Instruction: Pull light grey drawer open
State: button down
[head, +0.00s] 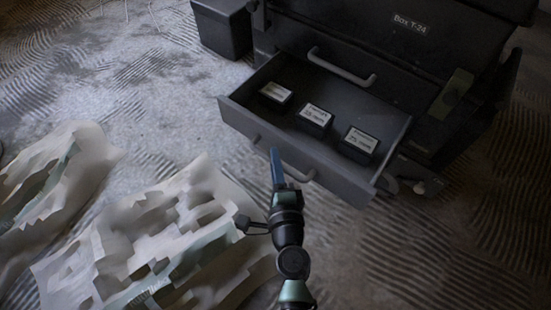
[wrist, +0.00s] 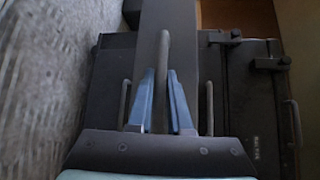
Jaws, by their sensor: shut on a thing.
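The drawer (head: 290,160) stands pulled out of a dark cabinet in the head view and looks dark grey in the dim light. Three small dark boxes with pale labels lie in it: a left one (head: 275,93), a middle one (head: 315,117) and a right one (head: 360,141). My gripper (head: 275,155) is at the bar handle (head: 298,173) on the drawer front. In the wrist view, my blue fingers (wrist: 162,75) are either side of the handle (wrist: 163,50), shut on it. Part of the handle is hidden by the fingers.
The cabinet (head: 430,50) is marked "Box T-24" and has another handle (head: 342,68) above the open drawer. A dark bin (head: 221,28) stands to its left. Crumpled pale bags (head: 150,240) lie on the floor at the left. Patterned floor at right front is clear.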

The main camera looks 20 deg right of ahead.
jog(key=c, duration=0.8)
grip_release()
jog(key=shift+c, duration=0.2)
jog(key=s+a+r+b, duration=0.1)
jog(key=s+b, duration=0.1)
jog(key=s, duration=1)
jog(key=shift+s+a+r, duration=0.2)
jog(key=shift+s+r, duration=0.15)
jog(key=shift+r, duration=0.05)
